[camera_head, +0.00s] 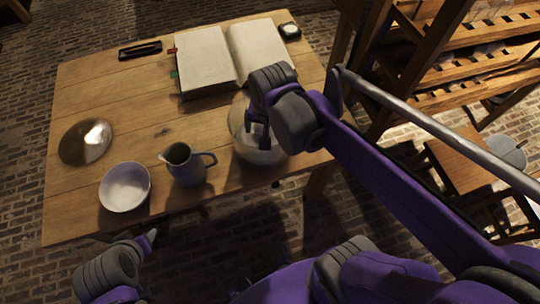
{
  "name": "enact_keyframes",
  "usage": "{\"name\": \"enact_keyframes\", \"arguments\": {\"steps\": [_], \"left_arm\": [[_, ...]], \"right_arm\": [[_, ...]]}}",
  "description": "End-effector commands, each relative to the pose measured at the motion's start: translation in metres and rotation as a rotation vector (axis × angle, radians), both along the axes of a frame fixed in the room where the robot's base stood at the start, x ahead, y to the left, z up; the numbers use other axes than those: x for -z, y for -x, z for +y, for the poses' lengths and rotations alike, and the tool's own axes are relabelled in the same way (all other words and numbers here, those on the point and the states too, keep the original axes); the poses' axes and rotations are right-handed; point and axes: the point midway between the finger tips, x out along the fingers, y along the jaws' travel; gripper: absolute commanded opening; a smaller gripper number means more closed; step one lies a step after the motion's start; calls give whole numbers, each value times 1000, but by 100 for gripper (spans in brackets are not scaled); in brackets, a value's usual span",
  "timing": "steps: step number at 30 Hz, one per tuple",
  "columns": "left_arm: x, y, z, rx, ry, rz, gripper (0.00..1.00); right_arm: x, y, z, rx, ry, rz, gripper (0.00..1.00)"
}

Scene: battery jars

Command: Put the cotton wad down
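No cotton wad can be made out for certain. My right gripper (257,133) points down over a round glass jar (238,120) at the table's right front. Its dark fingers are in front of or inside the jar, and I cannot tell which. Something pale shows low in the jar, too hidden to name. Whether the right fingers hold anything is not clear. My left gripper (148,240) is low at the bottom left, off the table's front edge. Its fingers are only partly visible.
On the wooden table (110,85) stand a grey jug (187,165), a white bowl (125,187) and a shiny round disc (85,142). An open book (207,62), a black tray (140,50) and a small round item (290,31) lie behind. A wooden rack (480,65) stands right.

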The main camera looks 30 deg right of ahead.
Motion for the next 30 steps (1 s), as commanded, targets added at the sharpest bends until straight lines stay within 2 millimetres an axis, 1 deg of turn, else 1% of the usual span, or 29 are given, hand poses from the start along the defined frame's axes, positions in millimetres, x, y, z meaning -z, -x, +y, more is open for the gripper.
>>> {"name": "enact_keyframes", "arguments": {"steps": [1,3,6,10,15,22,23,27,30], "left_arm": [[0,0,0,0,0,0,50],[0,0,0,0,0,0,50],[0,0,0,0,0,0,50],[0,0,0,0,0,0,50],[0,0,0,0,0,0,50],[-1,0,0,0,0,0,50],[-3,-1,0,0,0,-2,50],[-24,-7,0,0,0,-13,50],[-23,-7,0,0,0,-12,50]], "right_arm": [[7,19,7,-117,26,-38,83],[16,38,14,-279,71,-90,83],[28,59,21,-466,133,-151,83],[41,76,26,-622,194,-201,83],[46,82,28,-690,223,-221,83],[44,81,28,-689,222,-222,83],[42,80,28,-689,222,-222,83],[21,74,28,-686,226,-232,83],[23,75,28,-687,225,-232,83]]}}
